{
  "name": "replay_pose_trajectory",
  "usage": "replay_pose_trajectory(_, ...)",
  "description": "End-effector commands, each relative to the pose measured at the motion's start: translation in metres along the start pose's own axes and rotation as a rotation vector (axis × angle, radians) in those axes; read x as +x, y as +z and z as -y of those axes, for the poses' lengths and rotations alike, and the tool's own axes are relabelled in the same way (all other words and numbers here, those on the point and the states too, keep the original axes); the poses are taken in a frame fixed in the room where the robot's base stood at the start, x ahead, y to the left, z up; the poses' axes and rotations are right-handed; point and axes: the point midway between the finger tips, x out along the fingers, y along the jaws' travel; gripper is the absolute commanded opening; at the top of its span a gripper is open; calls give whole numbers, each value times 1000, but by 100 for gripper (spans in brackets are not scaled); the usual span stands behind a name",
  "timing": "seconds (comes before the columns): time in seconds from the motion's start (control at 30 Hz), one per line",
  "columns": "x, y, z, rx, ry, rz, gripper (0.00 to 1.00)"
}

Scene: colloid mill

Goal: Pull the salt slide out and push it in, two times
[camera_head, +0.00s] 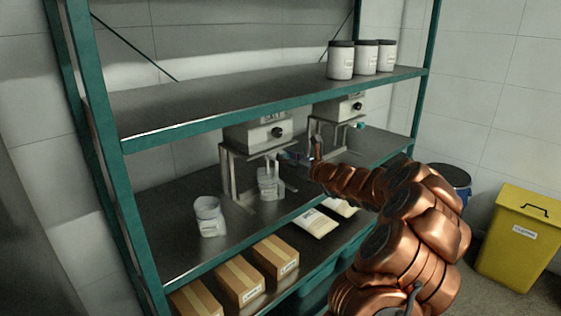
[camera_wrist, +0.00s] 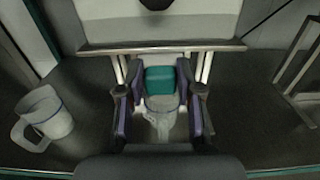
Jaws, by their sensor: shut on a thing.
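My gripper (camera_head: 291,157) is at the front of the left dispenser (camera_head: 256,136) on the middle shelf. In the wrist view, my gripper's fingers (camera_wrist: 160,76) are shut on a teal slide handle (camera_wrist: 159,82), one finger on each side. The dispenser is a pale box with a dark knob, on a metal stand. A clear jug (camera_head: 268,182) stands below the handle, partly hidden by the handle and fingers in the wrist view.
A second dispenser (camera_head: 339,108) with its own teal handle (camera_head: 360,125) stands to the right. A clear jug (camera_head: 210,216) stands front left, also in the wrist view (camera_wrist: 46,118). White jars (camera_head: 341,61) stand on the upper shelf; cartons (camera_head: 238,281) and bags (camera_head: 314,223) lie below.

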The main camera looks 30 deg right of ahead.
Motion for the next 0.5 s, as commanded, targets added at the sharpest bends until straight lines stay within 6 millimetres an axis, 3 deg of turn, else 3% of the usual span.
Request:
replay_pose_trajectory(0.37,2,-1,4,-1,-8,-3,0)
replay_pose_trajectory(0.4,2,-1,4,-1,-8,-3,36)
replay_pose_trajectory(0.5,2,-1,4,-1,-8,-3,46)
